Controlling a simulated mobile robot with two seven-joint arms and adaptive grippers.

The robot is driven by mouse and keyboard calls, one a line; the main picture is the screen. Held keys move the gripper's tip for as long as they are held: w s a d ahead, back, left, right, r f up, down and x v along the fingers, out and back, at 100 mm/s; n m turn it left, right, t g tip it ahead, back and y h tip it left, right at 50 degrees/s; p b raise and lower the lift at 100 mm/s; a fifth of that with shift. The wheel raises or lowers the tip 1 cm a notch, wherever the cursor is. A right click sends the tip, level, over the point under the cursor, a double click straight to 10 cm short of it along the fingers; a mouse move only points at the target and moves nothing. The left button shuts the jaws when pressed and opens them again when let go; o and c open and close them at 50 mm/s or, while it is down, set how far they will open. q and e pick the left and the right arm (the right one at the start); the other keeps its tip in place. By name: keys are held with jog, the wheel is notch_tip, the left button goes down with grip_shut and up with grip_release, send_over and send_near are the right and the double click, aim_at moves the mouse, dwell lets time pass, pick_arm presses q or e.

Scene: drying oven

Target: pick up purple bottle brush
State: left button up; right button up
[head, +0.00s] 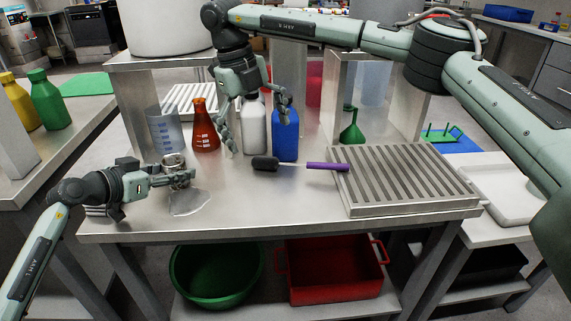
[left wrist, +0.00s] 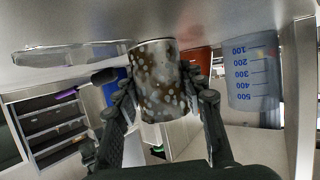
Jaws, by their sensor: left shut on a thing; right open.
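The bottle brush (head: 328,167) lies on the metal table, its purple handle to the right by the ribbed metal rack and its dark head (head: 265,163) to the left. Its dark head also shows in the left wrist view (left wrist: 104,76). My right gripper (head: 257,124) is open and points down in front of the white and blue bottles, behind and above the brush head. My left gripper (head: 184,179) is shut on a speckled metal cup (head: 173,161), which stands between its fingers in the left wrist view (left wrist: 160,85), left of the brush.
A white bottle (head: 254,128), blue bottle (head: 285,135), red-brown flask (head: 205,128) and clear beaker (head: 163,131) stand behind. The ribbed rack (head: 405,180) fills the right side. A clear flat dish (head: 190,201) lies front left. The front middle is clear.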

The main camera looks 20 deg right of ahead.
jog(key=s+d+r+m+t+h, duration=0.2)
jog(key=s+d+r+m+t, duration=0.1)
jog(key=s+d+m, duration=0.55)
jog(key=m, duration=0.2)
send_over(328, 166)
jog(key=s+a, duration=0.2)
notch_tip(328, 166, down, 6)
jog(key=shift+n+t, duration=0.3)
jog(key=shift+n, duration=0.05)
jog(key=shift+a+x, duration=0.15)
jog(key=shift+x, duration=1.3)
jog(key=shift+a+x, duration=0.2)
jog(key=shift+x, duration=1.25)
jog(key=shift+w+f, duration=0.1)
jog(key=shift+w, duration=0.05)
jog(key=shift+c, duration=0.2)
jog(key=c, duration=1.1)
